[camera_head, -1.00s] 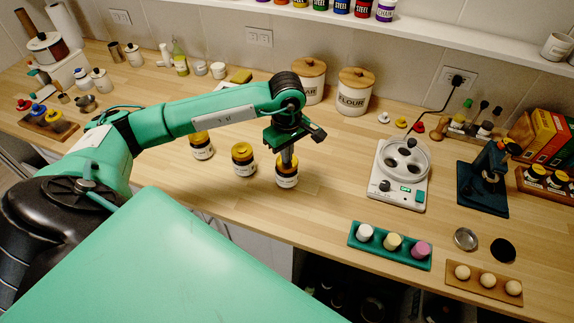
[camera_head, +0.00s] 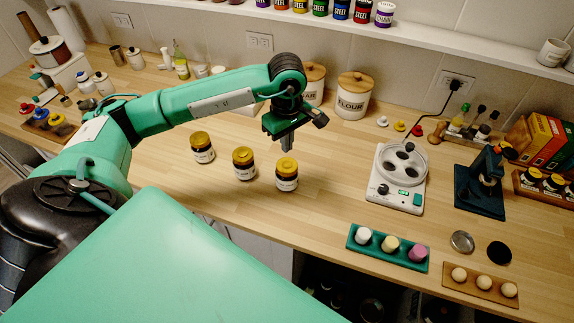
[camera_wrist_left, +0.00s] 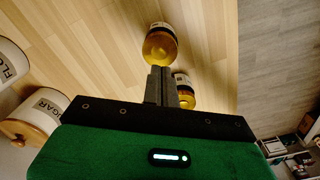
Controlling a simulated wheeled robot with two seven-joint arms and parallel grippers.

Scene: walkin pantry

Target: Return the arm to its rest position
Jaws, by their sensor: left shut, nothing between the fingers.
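My left arm (camera_head: 215,101) reaches across from the left over the counter. My left gripper (camera_head: 287,143) points down, shut and empty, just above and apart from a yellow-lidded jar (camera_head: 287,175). In the left wrist view the shut fingers (camera_wrist_left: 161,88) show in the middle, with one yellow-lidded jar (camera_wrist_left: 160,46) beyond the tips and another (camera_wrist_left: 184,90) partly hidden behind them. Two more such jars, a middle one (camera_head: 244,164) and a left one (camera_head: 202,148), stand upright in a row on the counter. My right gripper is in neither view.
The flour canister (camera_head: 352,97) and sugar canister (camera_head: 313,84) stand behind the gripper. A white device (camera_head: 397,178) with a round top, a teal tray (camera_head: 387,248) and a dark blue stand (camera_head: 481,182) are to the right. Bare counter (camera_head: 330,165) lies right of the jars.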

